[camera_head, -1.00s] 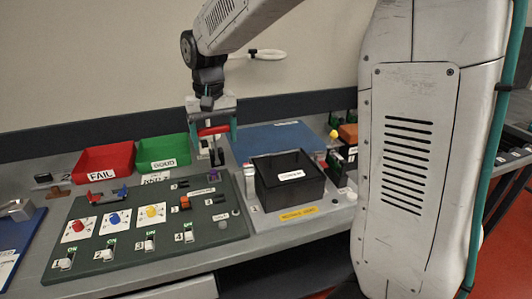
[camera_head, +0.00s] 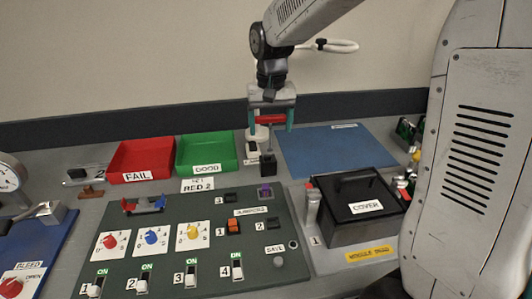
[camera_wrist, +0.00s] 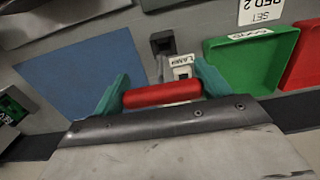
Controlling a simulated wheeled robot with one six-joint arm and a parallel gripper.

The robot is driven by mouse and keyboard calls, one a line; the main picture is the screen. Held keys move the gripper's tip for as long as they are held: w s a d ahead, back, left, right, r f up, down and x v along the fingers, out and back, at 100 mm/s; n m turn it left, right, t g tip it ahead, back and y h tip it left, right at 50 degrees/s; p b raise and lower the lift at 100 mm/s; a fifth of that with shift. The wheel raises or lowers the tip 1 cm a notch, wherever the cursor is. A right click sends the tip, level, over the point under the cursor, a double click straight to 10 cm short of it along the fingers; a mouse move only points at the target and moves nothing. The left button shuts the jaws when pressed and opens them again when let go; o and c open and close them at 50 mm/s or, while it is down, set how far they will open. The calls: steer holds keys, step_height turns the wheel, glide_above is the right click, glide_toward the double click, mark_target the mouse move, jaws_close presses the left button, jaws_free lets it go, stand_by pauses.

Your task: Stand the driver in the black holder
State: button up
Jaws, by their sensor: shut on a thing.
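The driver has a red handle (camera_head: 270,119), which lies crosswise between the teal fingers of my gripper (camera_head: 271,116). My gripper is shut on it, as the wrist view also shows with the red handle (camera_wrist: 162,94) between the fingertips. A thin grey shaft hangs below the handle in the head view. The small black holder (camera_head: 268,166) stands on the bench right below, and it also shows in the wrist view (camera_wrist: 162,40). The shaft lines up over the holder in the head view. I cannot tell whether its tip is inside the holder.
A white LAMP-labelled piece (camera_wrist: 182,64) stands close beside the holder. The green bin (camera_head: 206,154) and red FAIL bin (camera_head: 141,160) are to the left. The blue mat (camera_head: 335,150) to the right is bare. The switch panel (camera_head: 150,268) and black COVER box (camera_head: 362,208) lie in front.

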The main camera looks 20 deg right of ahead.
steer(key=shift+a+f, duration=0.2)
steer(key=shift+f, duration=1.5)
steer(key=shift+a+f, duration=0.15)
steer(key=shift+f, duration=1.55)
steer(key=shift+f, duration=0.2)
steer(key=o, duration=1.1)
